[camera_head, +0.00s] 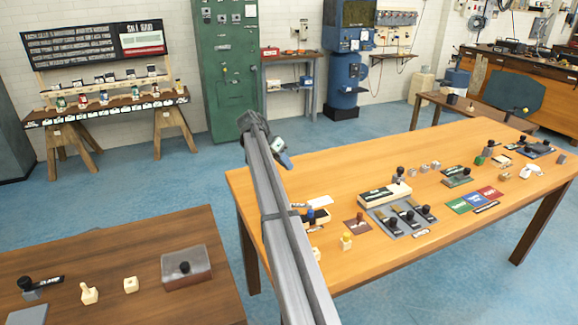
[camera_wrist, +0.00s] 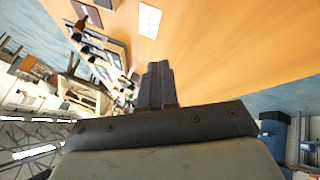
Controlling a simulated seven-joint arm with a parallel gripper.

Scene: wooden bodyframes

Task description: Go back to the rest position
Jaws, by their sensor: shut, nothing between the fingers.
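My arm crosses the middle of the head view, over the near left end of the large wooden table (camera_head: 335,175). Its end is near the table's left edge, and the fingertips are too small there to make out. In the wrist view my gripper (camera_wrist: 158,78) shows its fingers together, with nothing between them. The table top also shows in the wrist view (camera_wrist: 215,50), tilted, with a white card (camera_wrist: 149,20) on it.
The table holds a grey tray of black-knobbed pieces (camera_head: 388,232), colored cards (camera_head: 473,199) and several small blocks. Blue floor (camera_head: 210,180) lies open between the tables.

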